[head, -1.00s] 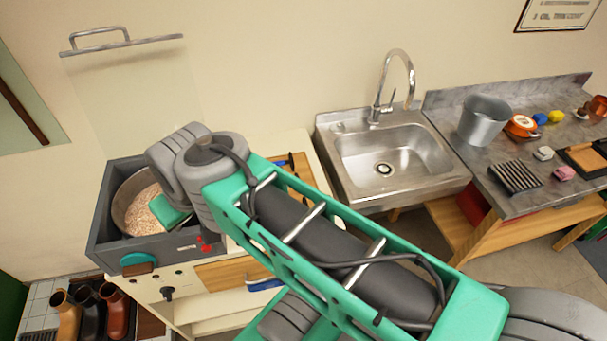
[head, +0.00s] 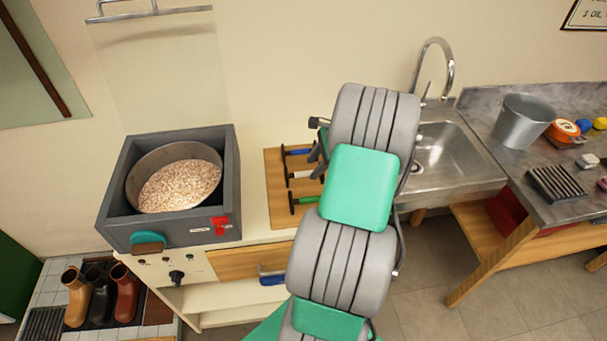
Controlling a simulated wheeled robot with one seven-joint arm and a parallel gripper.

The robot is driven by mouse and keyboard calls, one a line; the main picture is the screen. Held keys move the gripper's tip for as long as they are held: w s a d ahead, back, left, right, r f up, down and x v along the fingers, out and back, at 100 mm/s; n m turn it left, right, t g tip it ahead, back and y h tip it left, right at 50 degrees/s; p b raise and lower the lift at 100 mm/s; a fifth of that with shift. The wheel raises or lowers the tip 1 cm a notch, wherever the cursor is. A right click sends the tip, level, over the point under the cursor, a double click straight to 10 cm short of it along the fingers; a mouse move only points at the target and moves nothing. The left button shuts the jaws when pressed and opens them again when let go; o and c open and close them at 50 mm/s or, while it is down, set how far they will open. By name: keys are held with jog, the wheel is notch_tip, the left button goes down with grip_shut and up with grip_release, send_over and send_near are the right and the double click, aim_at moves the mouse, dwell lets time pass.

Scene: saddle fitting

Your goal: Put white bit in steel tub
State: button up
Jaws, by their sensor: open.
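The white bit (head: 303,175) lies on a wooden board, between a blue bit (head: 297,152) and a green bit (head: 306,199). Its right end is close to or behind my gripper. My gripper (head: 319,148) is open and only partly in view at the board's right side, mostly hidden by my wrist. I cannot tell how far above the board it is. A grey metal tub (head: 522,122), shaped like a bucket, stands upright on the counter at the right; what is inside it is not visible.
The steel sink (head: 445,155) lies between the board (head: 275,205) and the counter (head: 575,203). A grey box (head: 120,225) with a round pan of grains (head: 178,187) stands left of the board. A dark ribbed rack (head: 556,184) sits before the tub.

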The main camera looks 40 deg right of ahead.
aim_at(309, 172)
jog(key=x, duration=0.3)
jog(key=shift+w+f, duration=0.1)
jog(key=shift+f, duration=0.15)
grip_shut()
dwell(0.5)
